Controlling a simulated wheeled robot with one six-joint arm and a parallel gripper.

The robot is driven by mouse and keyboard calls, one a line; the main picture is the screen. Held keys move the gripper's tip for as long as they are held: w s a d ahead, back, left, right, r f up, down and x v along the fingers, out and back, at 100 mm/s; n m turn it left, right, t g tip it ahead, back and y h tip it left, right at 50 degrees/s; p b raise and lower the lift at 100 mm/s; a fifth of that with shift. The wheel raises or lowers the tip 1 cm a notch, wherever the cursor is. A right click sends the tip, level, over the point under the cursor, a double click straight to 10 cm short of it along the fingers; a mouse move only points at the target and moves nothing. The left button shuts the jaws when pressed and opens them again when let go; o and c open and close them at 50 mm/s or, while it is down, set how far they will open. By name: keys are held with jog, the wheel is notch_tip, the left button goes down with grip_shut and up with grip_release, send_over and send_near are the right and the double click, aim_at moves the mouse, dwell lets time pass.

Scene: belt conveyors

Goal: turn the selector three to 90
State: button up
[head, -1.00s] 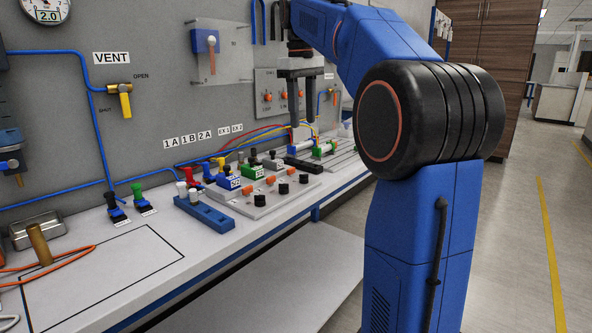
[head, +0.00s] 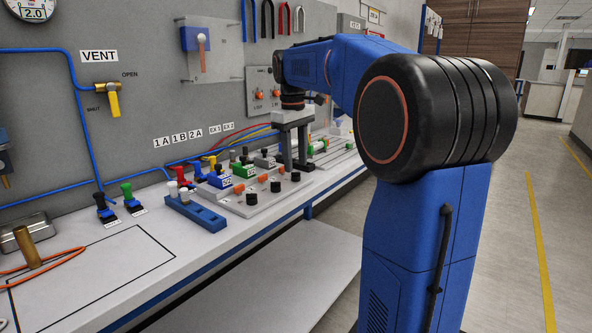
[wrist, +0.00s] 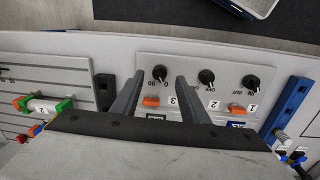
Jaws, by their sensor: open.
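Selector three is a black round knob on a grey panel. In the wrist view the knob (wrist: 160,72) stands by the upside-down marks 0 and 90, above the label 3. In the head view the knob (head: 296,176) is the farthest of three. My gripper (head: 295,168) is open and points down over it. In the wrist view my gripper (wrist: 160,77) has one finger on each side of the knob, with gaps; I cannot tell how deep the fingertips reach. The knob's exact pointer angle is too small to read.
Two similar knobs, the middle one (wrist: 206,76) and the one marked IN and OUT (wrist: 251,83), stand close by on the panel. Orange parts (wrist: 150,101) sit behind the knobs. A blue block (head: 195,211) lies left of the panel. The bench front is clear.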

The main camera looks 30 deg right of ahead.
aim_at(296, 173)
jog(key=shift+d+f, duration=0.1)
jog(key=shift+f, duration=1.65)
jog(key=shift+c, duration=0.3)
grip_shut()
jog(key=shift+m, duration=0.4)
jog(key=m, duration=0.5)
jog(key=shift+w+m, duration=0.1)
jog(key=shift+m, duration=0.2)
jog(key=m, duration=0.5)
jog(key=shift+g, duration=0.3)
jog(key=shift+m, duration=0.4)
